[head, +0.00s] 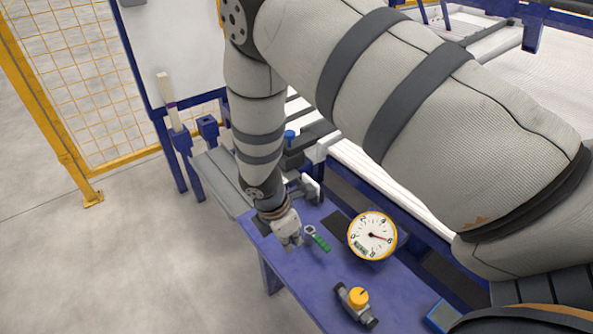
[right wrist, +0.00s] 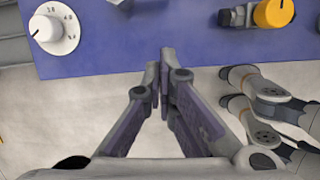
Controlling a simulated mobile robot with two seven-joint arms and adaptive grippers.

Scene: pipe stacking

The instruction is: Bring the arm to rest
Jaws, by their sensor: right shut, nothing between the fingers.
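My right arm crosses the head view from the lower right and bends down toward the blue table. Its gripper (head: 290,238) is at the table's near-left edge, small and partly hidden by the wrist. In the right wrist view the two fingers (right wrist: 161,75) are together, with nothing between them. They point toward the blue table edge, with grey floor below. My left gripper does not show in the head view. Grey jointed parts (right wrist: 262,108) stand at the right of the wrist view; I cannot tell what they are.
The blue table (head: 300,278) bears a round gauge (head: 372,236), a green-handled tool (head: 320,242) and a yellow-knobbed valve (head: 357,298). A white dial (right wrist: 53,28) shows in the wrist view. A yellow mesh fence (head: 85,95) stands at left. The floor (head: 130,255) in front is clear.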

